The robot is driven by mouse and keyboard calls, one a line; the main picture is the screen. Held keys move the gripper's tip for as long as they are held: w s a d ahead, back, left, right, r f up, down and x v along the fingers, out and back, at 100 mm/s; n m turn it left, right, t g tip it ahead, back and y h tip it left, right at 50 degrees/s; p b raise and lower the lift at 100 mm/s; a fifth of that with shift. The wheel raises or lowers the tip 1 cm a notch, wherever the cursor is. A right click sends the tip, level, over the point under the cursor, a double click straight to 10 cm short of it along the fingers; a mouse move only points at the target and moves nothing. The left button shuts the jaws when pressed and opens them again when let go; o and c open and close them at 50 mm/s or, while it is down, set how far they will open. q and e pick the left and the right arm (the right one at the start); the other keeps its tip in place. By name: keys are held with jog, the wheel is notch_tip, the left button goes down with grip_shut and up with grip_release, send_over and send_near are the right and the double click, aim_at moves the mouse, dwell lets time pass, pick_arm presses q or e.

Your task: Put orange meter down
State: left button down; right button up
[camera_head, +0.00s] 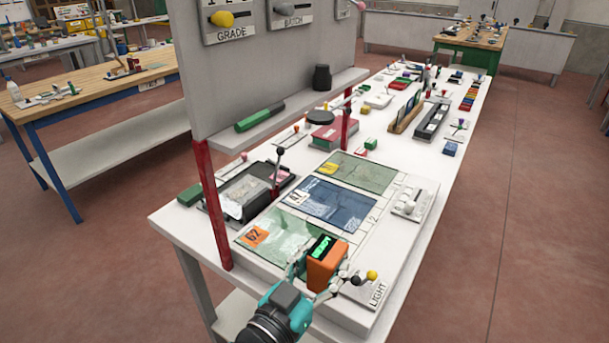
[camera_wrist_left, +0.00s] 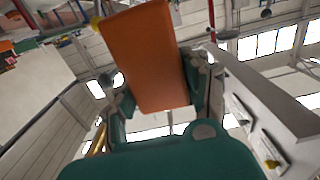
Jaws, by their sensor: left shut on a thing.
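The orange meter (camera_head: 327,270) has a dark face with a lit green display, which is turned up toward the head camera. My left gripper (camera_head: 318,277), teal with pale fingers, is shut on it, one finger at each side. The meter is over the near end of the white panel, by the near glass sample marked 62 (camera_head: 277,239). I cannot tell whether its underside touches the panel. In the left wrist view the meter (camera_wrist_left: 147,55) fills the upper middle between the fingers. My right gripper is in neither view.
A LIGHT plate (camera_head: 372,291) with black and yellow knobs is right of the meter. The blue (camera_head: 335,204) and olive (camera_head: 357,172) glass samples lie beyond. A dark tray (camera_head: 246,192) and a red post (camera_head: 213,210) stand left. Bare white tabletop (camera_head: 441,190) runs along the right edge.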

pick_arm(q)
jog(key=a+f+n+t+y, duration=0.35)
jog(key=a+n+y, duration=0.55)
jog(key=a, duration=1.5)
jog(key=d+r+m+g+h, duration=0.1)
jog(key=d+m+h, duration=0.2)
jog(key=d, duration=0.4)
jog(key=d+r+m+g+h, duration=0.1)
jog(key=d+m+h, duration=0.2)
jog(key=d, duration=0.5)
jog(key=d+r+m+g+h, duration=0.1)
jog(key=d+m+h, duration=0.1)
jog(key=d, duration=0.6)
jog(key=shift+w+d+r+m+h, duration=0.1)
jog(key=shift+d+r+m+h, duration=0.1)
jog(key=shift+r+m+h, duration=0.2)
jog(key=shift+d+f+g, duration=0.1)
jog(key=shift+d+g, duration=0.15)
jog(key=shift+d, duration=0.1)
